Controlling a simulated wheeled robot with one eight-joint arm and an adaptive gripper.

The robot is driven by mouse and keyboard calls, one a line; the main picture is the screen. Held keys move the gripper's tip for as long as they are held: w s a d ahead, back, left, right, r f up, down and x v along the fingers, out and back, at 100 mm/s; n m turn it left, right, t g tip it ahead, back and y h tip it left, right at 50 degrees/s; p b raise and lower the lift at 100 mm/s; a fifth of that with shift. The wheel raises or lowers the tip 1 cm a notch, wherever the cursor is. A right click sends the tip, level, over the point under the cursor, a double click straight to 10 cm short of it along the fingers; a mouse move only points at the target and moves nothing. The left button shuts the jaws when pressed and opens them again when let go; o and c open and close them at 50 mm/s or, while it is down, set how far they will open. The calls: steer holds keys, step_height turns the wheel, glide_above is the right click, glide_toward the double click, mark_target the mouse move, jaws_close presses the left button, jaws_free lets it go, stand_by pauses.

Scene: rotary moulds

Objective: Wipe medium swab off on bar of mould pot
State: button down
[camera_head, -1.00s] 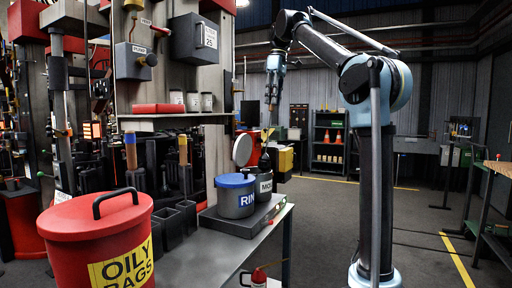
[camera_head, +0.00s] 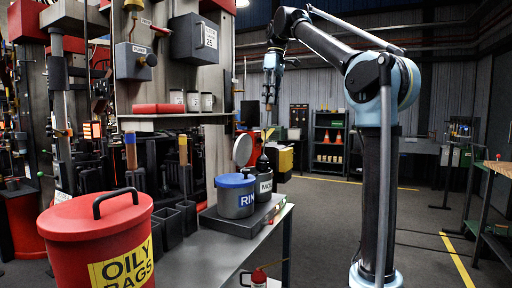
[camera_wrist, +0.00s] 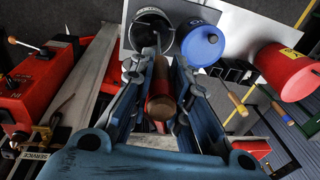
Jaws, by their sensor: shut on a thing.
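The grey mould pot (camera_head: 264,184) stands on the bench with its pale lid (camera_head: 242,150) raised. In the wrist view I look down on the open pot (camera_wrist: 136,37), with a dark inside and a bright rim. My gripper (camera_head: 270,100) hangs above the pot, pointing down. In the wrist view my gripper (camera_wrist: 157,78) is shut on the medium swab (camera_wrist: 161,100), which has a red and wooden handle. The swab's thin shaft reaches toward the pot's mouth. I cannot tell whether its tip touches the bar or the rim; the bar is not clear.
A blue-lidded pot (camera_head: 235,196) stands right beside the mould pot. A red oily rags bin (camera_head: 97,240) stands at the front left. Swab handles (camera_head: 183,150) stand upright in dark holders behind. A shelf (camera_head: 170,122) with small jars is above the bench. Open floor lies right.

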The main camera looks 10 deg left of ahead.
steer(key=shift+s+a, duration=0.1)
steer(key=shift+s, duration=0.15)
steer(key=shift+w, duration=0.1)
steer(key=shift+w+d, duration=0.3)
steer(key=shift+w, duration=0.45)
steer(key=shift+w, duration=0.1)
steer(key=shift+w+d, duration=0.25)
steer(key=shift+w, duration=0.35)
steer(key=shift+r, duration=0.1)
